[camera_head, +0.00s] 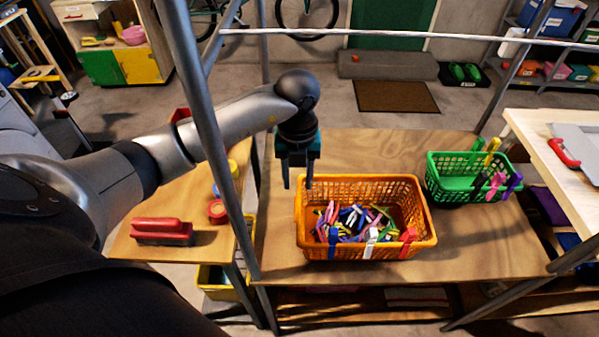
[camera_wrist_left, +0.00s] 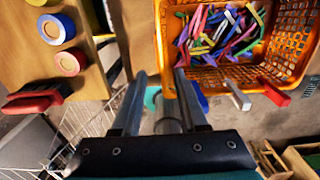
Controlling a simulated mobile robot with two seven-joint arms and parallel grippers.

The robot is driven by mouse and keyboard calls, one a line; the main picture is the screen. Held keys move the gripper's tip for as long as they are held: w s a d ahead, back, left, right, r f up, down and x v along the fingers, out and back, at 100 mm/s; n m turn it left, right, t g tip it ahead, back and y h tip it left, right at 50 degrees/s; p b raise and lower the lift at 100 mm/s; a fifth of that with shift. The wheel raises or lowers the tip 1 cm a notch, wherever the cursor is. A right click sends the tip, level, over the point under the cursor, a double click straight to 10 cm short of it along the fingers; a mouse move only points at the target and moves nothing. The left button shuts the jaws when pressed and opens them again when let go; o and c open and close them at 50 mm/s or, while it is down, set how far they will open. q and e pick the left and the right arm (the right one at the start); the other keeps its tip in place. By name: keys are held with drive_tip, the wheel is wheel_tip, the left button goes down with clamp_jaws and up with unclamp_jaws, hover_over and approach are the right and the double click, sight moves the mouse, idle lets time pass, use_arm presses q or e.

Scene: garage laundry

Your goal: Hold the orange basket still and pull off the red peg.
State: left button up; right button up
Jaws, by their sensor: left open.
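The orange basket (camera_head: 427,229) stands upright on the wooden table and holds a heap of mixed-colour pegs (camera_head: 355,221). The red peg (camera_head: 408,241) is clipped on its near rim, towards the right. A white peg (camera_head: 371,241) and a blue peg (camera_head: 333,241) are clipped on the same rim to its left. My left gripper (camera_head: 298,184) is open and empty, above the table near the basket's left far corner. In the left wrist view, the basket (camera_wrist_left: 290,40) is beyond the fingers, with the red peg (camera_wrist_left: 273,92) at right. My right gripper shows in neither view.
A green basket (camera_head: 462,186) with several pegs on its rim stands at the table's right. A metal post (camera_head: 203,110) and a horizontal rail (camera_head: 400,36) frame the table. A red brush (camera_head: 160,230) lies on the left side table. Bare tabletop (camera_head: 400,152) lies behind the orange basket.

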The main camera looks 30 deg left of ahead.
sight(298, 208)
use_arm(q)
drive_tip(key=shift+f+b, duration=4.25)
drive_tip(key=shift+f, duration=1.15)
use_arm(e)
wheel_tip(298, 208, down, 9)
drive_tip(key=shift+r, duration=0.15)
use_arm(q)
clamp_jaws()
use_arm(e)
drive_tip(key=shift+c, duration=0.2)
